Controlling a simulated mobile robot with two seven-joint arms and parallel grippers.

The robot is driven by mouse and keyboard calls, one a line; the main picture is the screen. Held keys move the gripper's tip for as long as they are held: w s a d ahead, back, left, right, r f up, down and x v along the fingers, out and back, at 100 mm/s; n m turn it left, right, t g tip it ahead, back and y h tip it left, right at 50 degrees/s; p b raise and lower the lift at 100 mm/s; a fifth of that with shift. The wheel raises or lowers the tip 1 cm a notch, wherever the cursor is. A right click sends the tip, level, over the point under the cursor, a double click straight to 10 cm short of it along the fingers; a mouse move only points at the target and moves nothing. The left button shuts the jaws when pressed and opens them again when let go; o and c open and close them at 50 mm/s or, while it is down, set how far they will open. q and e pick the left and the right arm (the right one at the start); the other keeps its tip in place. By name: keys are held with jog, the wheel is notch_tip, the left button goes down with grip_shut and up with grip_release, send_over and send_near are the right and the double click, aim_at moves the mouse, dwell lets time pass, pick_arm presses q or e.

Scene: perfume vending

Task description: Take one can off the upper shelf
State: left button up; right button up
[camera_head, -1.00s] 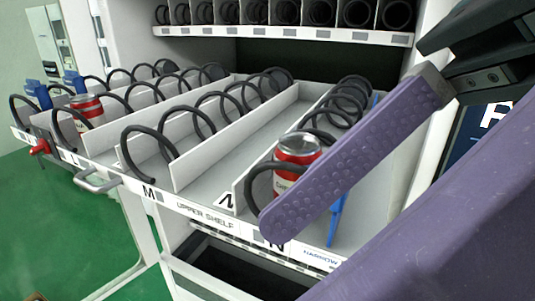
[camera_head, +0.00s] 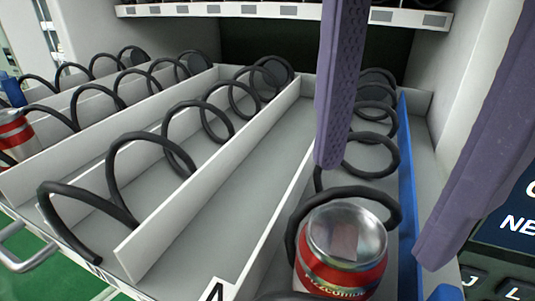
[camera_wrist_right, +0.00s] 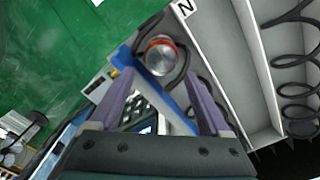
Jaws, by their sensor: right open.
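A red and white can with a silver top (camera_head: 342,262) stands in the front of the right lane of the upper shelf (camera_head: 225,205), with a black spiral coil (camera_head: 372,190) around and behind it. It also shows in the right wrist view (camera_wrist_right: 160,57), in front of the fingertips. Another red can (camera_head: 17,137) stands in a lane at the far left, partly cut off. My right gripper (camera_head: 382,215) is open and empty, its purple fingers apart. One finger is above the coil behind the can, the other to the right of the blue strip. My left gripper is not in view.
A blue strip (camera_head: 407,180) runs along the right lane beside the can. White dividers (camera_head: 190,170) and black coils fill the lanes to the left. A keypad panel (camera_head: 505,240) is at the right edge, and a higher shelf (camera_head: 285,11) crosses the top.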

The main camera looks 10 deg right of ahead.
aim_at(332, 279)
jog(key=f+b, duration=0.1)
jog(key=f, duration=0.2)
jog(key=f+b, duration=0.1)
jog(key=f, duration=0.2)
jog(key=a+f+b, duration=0.1)
jog(key=f, duration=0.3)
jog(key=shift+s, duration=0.1)
jog(key=shift+r, duration=0.1)
jog(key=shift+c, duration=0.3)
jog(key=c, duration=1.2)
grip_shut()
jog(key=shift+r, duration=0.1)
